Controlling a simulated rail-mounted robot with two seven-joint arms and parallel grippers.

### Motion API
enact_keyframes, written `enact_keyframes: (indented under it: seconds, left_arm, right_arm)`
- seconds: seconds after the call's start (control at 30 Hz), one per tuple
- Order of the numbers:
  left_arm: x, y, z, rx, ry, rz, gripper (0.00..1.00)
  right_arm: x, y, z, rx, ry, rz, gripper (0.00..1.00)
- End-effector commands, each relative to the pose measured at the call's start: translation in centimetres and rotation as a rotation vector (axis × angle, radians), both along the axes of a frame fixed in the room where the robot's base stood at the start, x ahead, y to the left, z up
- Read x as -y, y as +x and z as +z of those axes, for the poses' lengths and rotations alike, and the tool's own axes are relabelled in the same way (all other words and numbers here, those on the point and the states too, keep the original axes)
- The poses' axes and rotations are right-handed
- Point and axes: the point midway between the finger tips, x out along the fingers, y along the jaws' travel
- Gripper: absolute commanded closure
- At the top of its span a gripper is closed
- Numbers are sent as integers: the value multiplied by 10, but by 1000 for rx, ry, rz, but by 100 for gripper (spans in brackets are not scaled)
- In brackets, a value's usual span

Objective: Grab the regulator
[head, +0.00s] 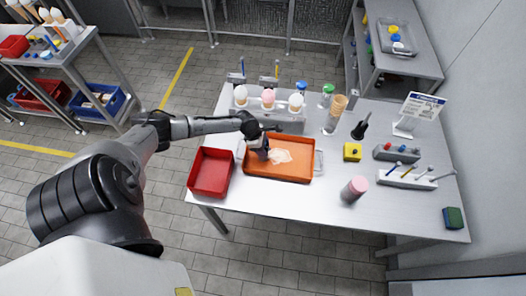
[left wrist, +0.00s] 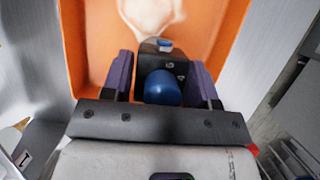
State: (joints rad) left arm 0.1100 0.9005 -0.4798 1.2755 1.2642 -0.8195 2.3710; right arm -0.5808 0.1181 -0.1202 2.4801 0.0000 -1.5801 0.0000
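My left gripper (head: 262,150) is low over the left part of the orange tray (head: 290,178). In the left wrist view its two purple-grey fingers (left wrist: 164,85) stand on both sides of a dark piece with a rounded blue end (left wrist: 163,88), and they appear closed on it. Its lower part is hidden. Candidates for the regulator are a small yellow box with a dark knob (head: 352,152) and a grey box with red and blue knobs (head: 396,153); I cannot tell which it is. Both stand right of the tray, apart from my gripper. My right gripper is not in view.
A pale patch (head: 280,156) lies in the tray. A red bin (head: 210,172) stands left of it. Behind are a grey rack (head: 272,122) with filled cones and a cone stack (head: 335,112).

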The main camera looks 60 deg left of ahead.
Motion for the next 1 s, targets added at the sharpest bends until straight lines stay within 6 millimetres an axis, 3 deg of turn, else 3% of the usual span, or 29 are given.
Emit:
enact_keyframes:
  seconds: [0.37,0.77,1.0]
  left_arm:
    - [0,0,0,0,0,0,83]
    - [-1,1,9,2,1,0,83]
    - [-1,1,46,4,2,-4,83]
  right_arm:
    - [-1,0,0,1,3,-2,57]
    - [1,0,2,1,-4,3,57]
    - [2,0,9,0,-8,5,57]
